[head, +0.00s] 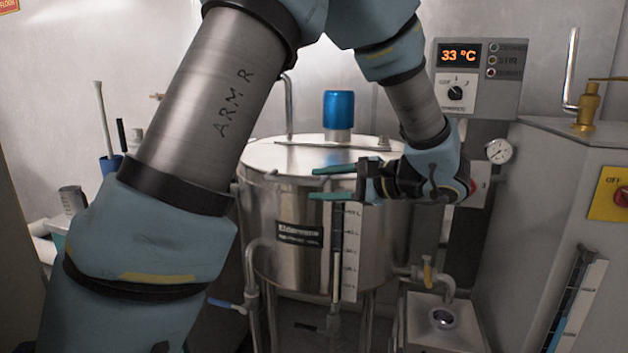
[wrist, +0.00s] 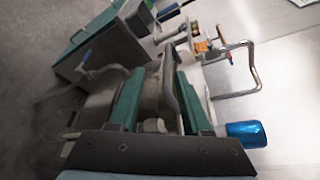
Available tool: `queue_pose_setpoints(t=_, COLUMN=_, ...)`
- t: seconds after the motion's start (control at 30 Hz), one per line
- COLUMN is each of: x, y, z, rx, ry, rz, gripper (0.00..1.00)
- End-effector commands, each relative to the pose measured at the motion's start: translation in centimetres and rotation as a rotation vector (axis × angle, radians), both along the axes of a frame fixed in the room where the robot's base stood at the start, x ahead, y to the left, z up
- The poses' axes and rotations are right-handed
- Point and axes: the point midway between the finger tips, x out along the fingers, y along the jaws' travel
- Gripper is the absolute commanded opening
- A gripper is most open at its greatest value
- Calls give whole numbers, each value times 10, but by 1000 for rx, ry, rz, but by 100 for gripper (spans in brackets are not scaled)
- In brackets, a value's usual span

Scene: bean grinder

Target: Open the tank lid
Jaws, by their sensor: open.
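The steel tank (head: 290,240) stands in the middle of the head view. Its lid (head: 285,155) lies flat on top and looks shut, with a blue motor cap (head: 338,110) rising from it. The blue cap also shows at the lower right of the wrist view (wrist: 246,133). My gripper (head: 315,183) comes in from the right, at the front of the tank near the lid's rim. Its two green fingers are apart, one above the other in the head view. In the wrist view the open fingers (wrist: 158,78) have greyish parts between them. I cannot tell whether they touch the lid.
A control box (head: 470,80) reading 33 °C is on the back wall, with a pressure gauge (head: 499,151) below. A grey cabinet (head: 545,190) stands close on the right. A valve (head: 427,272) juts from the tank's lower right.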

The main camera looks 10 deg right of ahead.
Motion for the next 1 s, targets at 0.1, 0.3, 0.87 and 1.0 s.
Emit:
queue_pose_setpoints(t=0.1, x=0, y=-10, z=5, rx=12, ry=-34, rz=-25, gripper=48)
queue_pose_setpoints(t=0.3, x=16, y=5, z=2, rx=16, ry=-36, rz=-23, gripper=48)
queue_pose_setpoints(t=0.87, x=75, y=59, z=-16, rx=12, ry=-35, rz=-24, gripper=48)
queue_pose_setpoints(t=1.0, x=77, y=61, z=-18, rx=12, ry=-34, rz=-27, gripper=48)
